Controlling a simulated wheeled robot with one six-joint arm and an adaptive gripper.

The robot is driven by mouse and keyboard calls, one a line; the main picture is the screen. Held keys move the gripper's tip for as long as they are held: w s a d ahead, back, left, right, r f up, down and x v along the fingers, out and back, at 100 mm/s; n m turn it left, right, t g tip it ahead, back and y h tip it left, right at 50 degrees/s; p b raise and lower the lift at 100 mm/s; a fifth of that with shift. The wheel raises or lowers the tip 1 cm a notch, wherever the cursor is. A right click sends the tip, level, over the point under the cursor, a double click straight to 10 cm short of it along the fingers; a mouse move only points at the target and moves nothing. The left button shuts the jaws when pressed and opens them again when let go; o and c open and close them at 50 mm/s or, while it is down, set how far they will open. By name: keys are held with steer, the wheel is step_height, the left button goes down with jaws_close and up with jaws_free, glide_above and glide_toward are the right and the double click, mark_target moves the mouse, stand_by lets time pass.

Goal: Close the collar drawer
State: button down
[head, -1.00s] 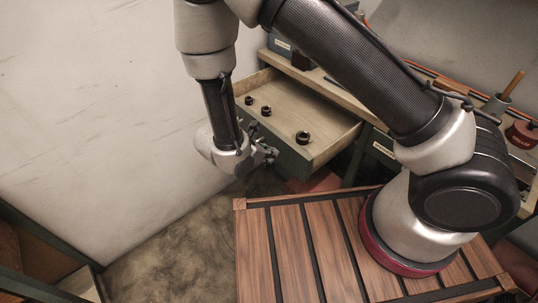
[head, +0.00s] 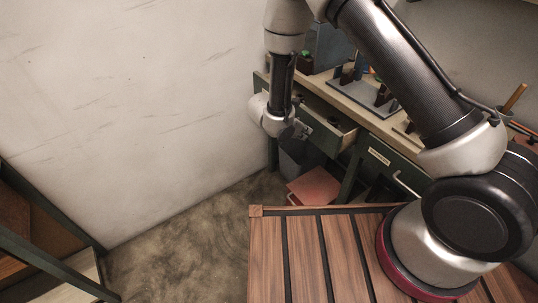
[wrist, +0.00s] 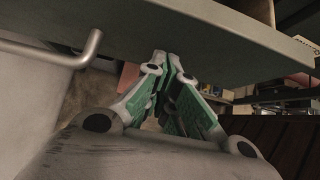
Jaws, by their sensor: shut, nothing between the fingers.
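The collar drawer (head: 335,140) is partly open under the bench in the head view, with a strip of its pale inside showing. Its green-grey front fills the top of the wrist view (wrist: 220,40), with a metal bar handle (wrist: 60,53) at the left. My gripper (head: 300,130) is at the drawer front; in the wrist view its fingers (wrist: 167,62) are shut and empty, with the tips at the front panel's lower part. I cannot tell whether they touch it. My arm and gripper hide part of the drawer, and its contents are hard to make out.
A second drawer (head: 392,165) with a label and handle sits to the right, shut. A reddish box (head: 315,188) and a grey bin (head: 290,165) stand below. The bench top (head: 355,98) holds fixtures. A wall (head: 120,100) is at left, and the floor (head: 185,240) is clear.

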steer(key=w+d, duration=0.1)
steer(key=d, duration=0.1)
steer(key=w+d, duration=0.2)
steer(key=d, duration=0.1)
steer(key=w+d, duration=0.2)
steer(key=shift+w+d, duration=0.1)
steer(key=shift+d, duration=0.3)
steer(key=shift+w+d, duration=0.1)
steer(key=shift+d, duration=0.05)
steer(key=shift+r, duration=0.1)
